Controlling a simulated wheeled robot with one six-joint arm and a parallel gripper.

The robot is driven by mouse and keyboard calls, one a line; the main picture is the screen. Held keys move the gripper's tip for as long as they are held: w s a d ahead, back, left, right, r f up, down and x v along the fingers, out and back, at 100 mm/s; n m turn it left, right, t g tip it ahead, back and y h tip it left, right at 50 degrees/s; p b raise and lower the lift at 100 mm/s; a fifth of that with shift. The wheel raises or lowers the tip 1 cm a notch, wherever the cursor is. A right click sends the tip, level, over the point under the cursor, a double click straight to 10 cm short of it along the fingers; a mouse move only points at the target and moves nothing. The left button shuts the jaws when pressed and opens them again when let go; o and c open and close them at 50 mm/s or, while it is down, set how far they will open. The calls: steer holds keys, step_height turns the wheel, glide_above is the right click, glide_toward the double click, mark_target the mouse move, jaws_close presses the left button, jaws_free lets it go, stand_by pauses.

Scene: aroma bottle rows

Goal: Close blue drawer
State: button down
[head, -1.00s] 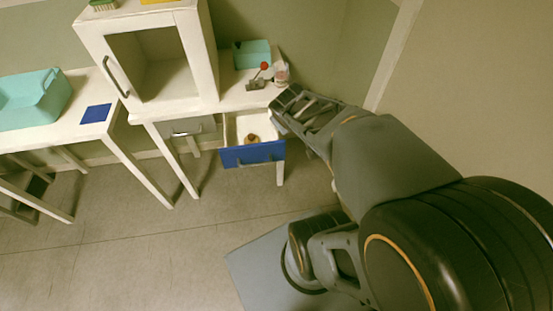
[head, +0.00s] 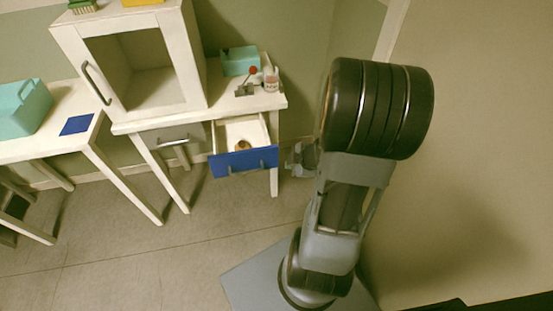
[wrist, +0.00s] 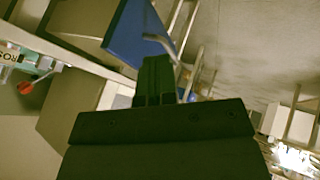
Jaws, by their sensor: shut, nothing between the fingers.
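The blue drawer (head: 232,165) stands pulled out under the white desk, its blue front facing the room and its grey handle on that front. A small brown round item (head: 243,145) lies inside it. In the wrist view the blue drawer front (wrist: 138,32) is at the top, tilted, with its handle close to the fingertips. My gripper (head: 295,160) is just right of the drawer in the head view. Its dark fingers show shut and empty in the wrist view (wrist: 156,62). Whether they touch the handle I cannot tell.
A grey drawer (head: 172,137) beside the blue one is shut. On the desk (head: 190,113) stand a white cabinet (head: 193,60), a teal box (head: 240,61), a red-topped item (head: 250,80) and a small bottle (head: 271,79). Open floor (head: 130,265) lies in front.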

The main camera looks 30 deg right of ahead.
mark_target(271, 162)
steer(key=shift+w+a+f+b, duration=0.1)
steer(key=shift+w+f+b, duration=0.6)
steer(key=shift+w+f, duration=0.55)
steer(key=shift+w+a+f+b, duration=0.1)
steer(key=shift+w+f+b, duration=0.75)
steer(key=shift+w, duration=0.7)
steer(key=shift+w+a+f+b, duration=0.1)
steer(key=shift+w+f+b, duration=0.4)
steer(key=shift+w+f, duration=0.85)
steer(key=shift+r, duration=0.1)
steer(key=shift+w, duration=0.1)
